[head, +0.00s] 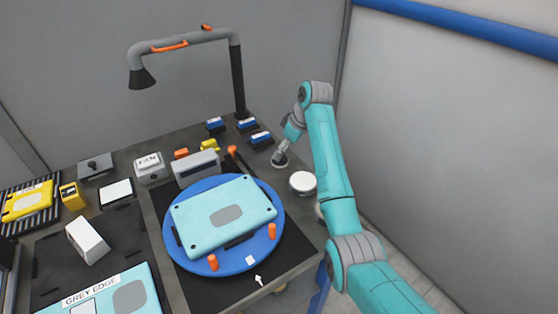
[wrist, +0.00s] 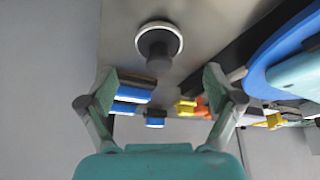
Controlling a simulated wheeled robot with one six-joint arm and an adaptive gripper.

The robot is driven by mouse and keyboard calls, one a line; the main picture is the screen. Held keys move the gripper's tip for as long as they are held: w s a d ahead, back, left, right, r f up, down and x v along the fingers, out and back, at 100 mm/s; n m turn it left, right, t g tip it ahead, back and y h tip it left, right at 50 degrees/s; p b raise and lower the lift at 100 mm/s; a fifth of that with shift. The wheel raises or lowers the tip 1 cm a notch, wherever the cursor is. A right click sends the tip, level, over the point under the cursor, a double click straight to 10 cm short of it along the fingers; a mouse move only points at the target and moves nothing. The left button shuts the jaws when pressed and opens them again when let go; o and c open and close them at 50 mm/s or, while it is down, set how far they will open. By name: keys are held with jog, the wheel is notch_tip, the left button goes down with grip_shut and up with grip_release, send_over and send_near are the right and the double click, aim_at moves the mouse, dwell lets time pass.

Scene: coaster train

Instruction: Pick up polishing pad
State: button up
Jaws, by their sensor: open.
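A round pad with a pale rim and a dark upright knob, which looks like the polishing pad (wrist: 172,33), stands on the table in the upper middle of the wrist view. In the head view it appears to be the small disc (head: 279,161) near the table's right edge, just below the arm's end. My gripper (wrist: 161,80) is open and empty, its two fingers spread wide. The pad shows above the gap between the fingertips, and the fingers look clear of it. In the head view the gripper is small and its fingers are hard to make out.
A white round container (head: 302,182) stands close by at the table's edge. Several blue-and-black blocks (head: 260,138) lie behind the pad. A blue turntable (head: 180,248) carrying a teal panel (head: 195,215) fills the table's middle. A lamp post (head: 238,85) rises at the back.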

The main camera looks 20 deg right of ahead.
jog(key=x, duration=0.5)
jog(key=c, duration=1.3)
notch_tip(320, 180, up, 10)
jog(key=shift+r, duration=0.1)
jog(key=shift+c, duration=0.2)
jog(key=o, duration=0.7)
jog(key=c, duration=0.5)
